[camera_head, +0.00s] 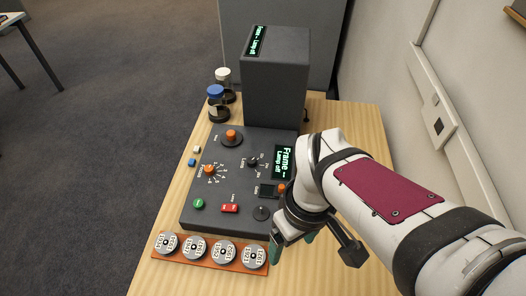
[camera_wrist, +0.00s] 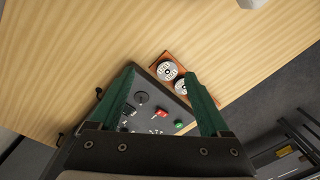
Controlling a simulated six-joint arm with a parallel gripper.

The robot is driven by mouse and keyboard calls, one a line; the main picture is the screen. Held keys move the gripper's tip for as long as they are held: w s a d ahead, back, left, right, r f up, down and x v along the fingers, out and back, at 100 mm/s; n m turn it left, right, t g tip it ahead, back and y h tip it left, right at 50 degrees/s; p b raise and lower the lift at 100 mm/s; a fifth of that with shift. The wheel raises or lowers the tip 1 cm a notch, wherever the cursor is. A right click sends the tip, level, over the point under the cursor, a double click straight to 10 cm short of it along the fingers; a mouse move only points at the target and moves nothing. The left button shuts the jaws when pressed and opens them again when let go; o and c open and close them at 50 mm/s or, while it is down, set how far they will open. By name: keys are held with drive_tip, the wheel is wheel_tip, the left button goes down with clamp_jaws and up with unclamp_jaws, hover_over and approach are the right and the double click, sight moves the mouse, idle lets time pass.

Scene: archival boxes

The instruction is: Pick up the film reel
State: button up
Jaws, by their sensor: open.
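Several round, pale grey film reels with dark centres lie in a row on an orange-brown tray (camera_head: 210,264) at the front of the table; which one the task means, I cannot tell. The rightmost reel (camera_head: 254,256) is nearest my gripper (camera_head: 292,246). My gripper is open and empty, its green fingers just right of the tray's right end. In the wrist view, the fingers of my gripper (camera_wrist: 160,75) are spread apart; two reels, one upper (camera_wrist: 168,71) and one lower (camera_wrist: 181,86), show between and beside them. The other reels are hidden there.
A dark control panel (camera_head: 240,170) with knobs, buttons and small displays stands directly behind the tray. A tall dark box (camera_head: 275,85) rises behind it. Jars (camera_head: 217,105) stand at the back left. Bare wooden table (camera_head: 350,120) lies to the right.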

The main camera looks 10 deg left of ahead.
sight(253, 255)
drive_tip(key=w+a+f+n, duration=0.4)
drive_tip(key=a+n, duration=0.3)
drive_tip(key=n, duration=0.3)
drive_tip(key=shift+h, duration=0.3)
drive_tip(key=f, duration=1)
drive_tip(key=a+f, duration=0.1)
drive_tip(key=f, duration=0.4)
drive_tip(key=shift+s, duration=0.25)
drive_tip(key=c, duration=1)
